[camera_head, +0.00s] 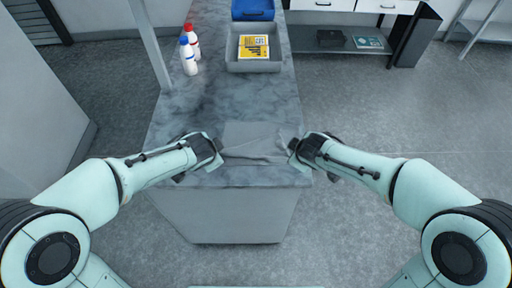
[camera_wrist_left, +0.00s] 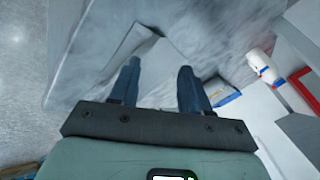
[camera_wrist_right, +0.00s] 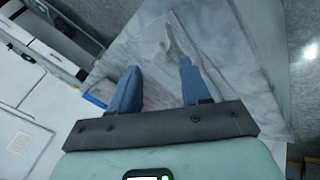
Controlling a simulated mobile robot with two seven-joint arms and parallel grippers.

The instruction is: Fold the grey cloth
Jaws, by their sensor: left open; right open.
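The grey cloth (camera_head: 255,137) lies on the near part of the marbled grey table, between my two grippers. It has creases and a raised fold along its near part; the fold also shows in the right wrist view (camera_wrist_right: 176,42). My left gripper (camera_head: 219,152) is at the cloth's left edge, with fingers apart and nothing between them; the left wrist view shows both fingers (camera_wrist_left: 158,75) over the cloth's side. My right gripper (camera_head: 294,151) is at the cloth's right edge, also open and empty. Whether the fingertips touch the cloth, I cannot tell.
A grey bin (camera_head: 233,62) holding yellow-and-white packets stands farther back on the table (camera_head: 180,105), with a blue container (camera_head: 252,15) behind it.

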